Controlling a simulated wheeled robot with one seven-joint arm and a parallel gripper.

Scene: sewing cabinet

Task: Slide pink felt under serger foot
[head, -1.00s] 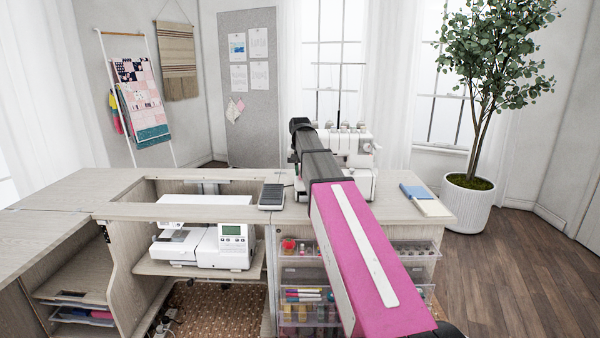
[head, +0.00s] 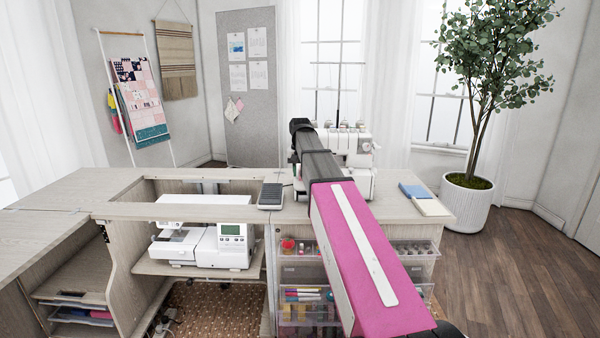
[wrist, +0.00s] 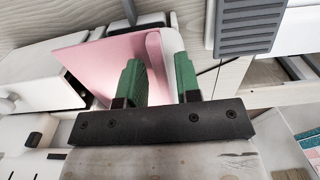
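The pink felt (wrist: 105,62) shows in the wrist view as a pale pink sheet against the white serger (wrist: 35,75). A raised pink strip along its right side reaches into the space between my gripper's green fingers. My gripper (wrist: 160,80) is open, with a visible gap between the strip and the right finger. In the head view the white serger (head: 357,150) stands on the cabinet top, partly behind my arm. My arm hides the felt and my gripper there. The serger foot cannot be made out.
A grey foot pedal (head: 271,196) lies left of the serger and is close beside my gripper in the wrist view (wrist: 250,25). A white sewing machine (head: 205,245) sits on a lower shelf. Blue and cream books (head: 425,199) lie to the right on the cabinet top.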

